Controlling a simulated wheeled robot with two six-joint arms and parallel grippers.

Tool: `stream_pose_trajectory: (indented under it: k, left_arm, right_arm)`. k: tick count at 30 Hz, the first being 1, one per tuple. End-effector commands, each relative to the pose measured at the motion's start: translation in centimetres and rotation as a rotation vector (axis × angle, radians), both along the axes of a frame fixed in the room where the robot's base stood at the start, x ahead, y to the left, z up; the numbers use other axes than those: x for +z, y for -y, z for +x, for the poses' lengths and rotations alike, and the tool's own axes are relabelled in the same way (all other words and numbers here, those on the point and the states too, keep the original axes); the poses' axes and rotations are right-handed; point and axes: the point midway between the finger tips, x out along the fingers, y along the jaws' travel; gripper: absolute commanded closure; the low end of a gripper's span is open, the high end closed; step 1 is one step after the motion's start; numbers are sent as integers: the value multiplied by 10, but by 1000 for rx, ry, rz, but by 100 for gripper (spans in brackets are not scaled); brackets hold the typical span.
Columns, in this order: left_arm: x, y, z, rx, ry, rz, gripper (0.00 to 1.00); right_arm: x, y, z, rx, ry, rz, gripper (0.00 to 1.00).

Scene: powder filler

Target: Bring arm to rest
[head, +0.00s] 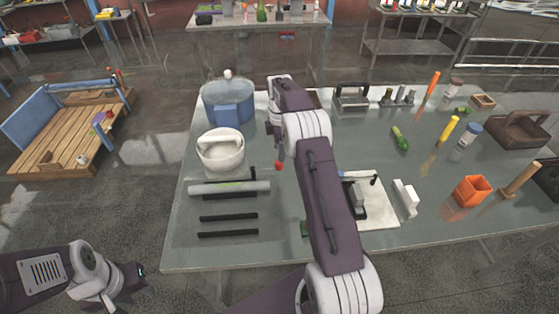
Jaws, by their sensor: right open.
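My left gripper (132,284) is at the lower left, over the floor and clear of the table. It is small and dark here, and I cannot tell whether its jaws are apart. My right arm reaches from the bottom across the middle of the table and bends down near the back. My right gripper (275,148) is low over the table, partly hidden by my own arm, and open. A small red thing (278,166) shows just below it; I cannot tell whether they touch.
The grey table (215,252) holds a blue container (228,108), a white bucket (221,152), and black bars (228,217) at left. A white board (378,215), an orange box (472,190) and a brown caddy (520,133) are right. A wooden pallet (60,135) stands on the floor at left.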

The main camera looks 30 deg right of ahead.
Motion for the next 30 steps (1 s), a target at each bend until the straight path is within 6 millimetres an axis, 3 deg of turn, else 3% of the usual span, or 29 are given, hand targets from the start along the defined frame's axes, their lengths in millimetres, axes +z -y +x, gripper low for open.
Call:
stream_pose_trajectory:
  k: [6, 21, 23, 26, 27, 30]
  left_arm:
    - [-2, 0, 0, 0, 0, 0, 64]
    - [-2, 0, 0, 0, 0, 0, 64]
    - [-4, 0, 0, 0, 0, 0, 64]
    - [-9, 0, 0, 0, 0, 0, 64]
    - [-12, 0, 0, 0, 0, 0, 64]
    - [-17, 0, 0, 0, 0, 0, 64]
  right_arm:
    - [25, 0, 0, 0, 1, 0, 50]
    - [25, -2, 0, 4, -1, 0, 50]
    - [30, -8, 4, 18, 12, -4, 50]
    - [62, -24, 15, 52, 75, -22, 50]
    - [77, -36, 13, 75, 91, -24, 50]
    - [96, -70, -11, 130, 79, -17, 50]
